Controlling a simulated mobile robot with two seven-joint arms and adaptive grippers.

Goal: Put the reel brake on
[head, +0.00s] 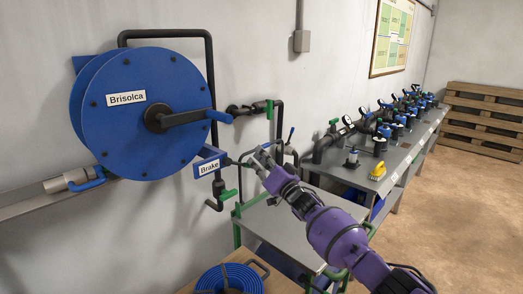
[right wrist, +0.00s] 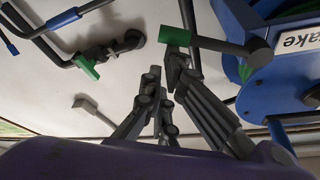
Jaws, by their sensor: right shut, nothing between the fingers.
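The blue hose reel (head: 150,115) is on the wall at the left, with a dark crank on its face. Below its right side is a blue bracket with a white "Brake" label (head: 208,167), upside down in the right wrist view (right wrist: 300,40). A grey lever with a green part (right wrist: 222,45) reaches out from beside the bracket. My right gripper (head: 262,160) is right of the label; its closed, empty fingertips (right wrist: 168,70) appear close to the lever. I cannot tell if they touch it. My left gripper is out of view.
Wall pipes with valves (head: 258,107) run right of the reel. A grey bench (head: 280,225) stands under my right arm. A blue hose coil (head: 230,278) lies at the bottom. A long manifold table (head: 350,175) with gauges runs along the right.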

